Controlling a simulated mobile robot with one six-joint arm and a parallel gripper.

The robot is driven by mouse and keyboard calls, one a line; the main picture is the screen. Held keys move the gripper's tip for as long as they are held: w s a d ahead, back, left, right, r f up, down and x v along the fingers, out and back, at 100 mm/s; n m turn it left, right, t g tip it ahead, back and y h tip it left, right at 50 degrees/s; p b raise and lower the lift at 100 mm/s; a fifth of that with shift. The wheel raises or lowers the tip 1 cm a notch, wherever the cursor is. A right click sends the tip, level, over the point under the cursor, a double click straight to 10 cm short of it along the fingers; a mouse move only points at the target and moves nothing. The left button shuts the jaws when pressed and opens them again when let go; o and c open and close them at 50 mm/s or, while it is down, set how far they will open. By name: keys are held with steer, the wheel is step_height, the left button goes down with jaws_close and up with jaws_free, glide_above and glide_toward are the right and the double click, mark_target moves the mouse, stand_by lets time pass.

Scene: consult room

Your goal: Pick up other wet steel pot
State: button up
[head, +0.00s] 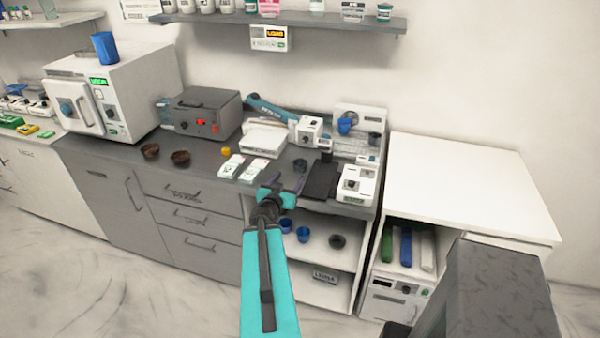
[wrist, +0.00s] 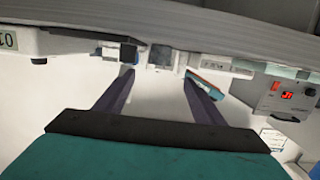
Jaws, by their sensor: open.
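My gripper (head: 287,181) is at the front edge of the grey counter, its two dark fingers spread and empty. In the wrist view my gripper (wrist: 160,82) also shows open, with nothing between the fingers. A small dark round pot (head: 300,165) stands on the counter just beyond the fingertips. Another dark round pot (head: 337,241) sits on the open shelf below, to the right of my arm. Two brownish bowls (head: 150,151) (head: 181,158) stand on the counter at left. I cannot tell which of these is steel or wet. No pot is clear in the wrist view.
Blue cups (head: 303,234) sit on the upper open shelf. A black plate (head: 322,180) and a white device (head: 356,185) crowd the counter's right end. White packets (head: 243,168) lie left of my gripper. A grey box (head: 201,113) stands behind. The white desk (head: 450,185) is bare.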

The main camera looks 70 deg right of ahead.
mark_target(299, 173)
steer(key=shift+d+f+b, duration=0.15)
steer(key=shift+d+b, duration=0.2)
steer(key=shift+b, duration=0.75)
steer(key=d, duration=0.3)
steer(key=shift+w+d+f, duration=0.15)
steer(key=shift+w+d, duration=0.05)
steer(key=shift+d+f, duration=0.15)
steer(key=shift+d, duration=1)
steer(key=shift+d, duration=0.1)
steer(key=shift+d+f+p, duration=0.2)
steer(key=shift+d+p, duration=0.1)
steer(key=shift+d, duration=0.95)
steer(key=shift+d+f+p, duration=0.2)
steer(key=shift+d+p, duration=0.1)
steer(key=shift+d, duration=0.9)
steer(key=c, duration=1)
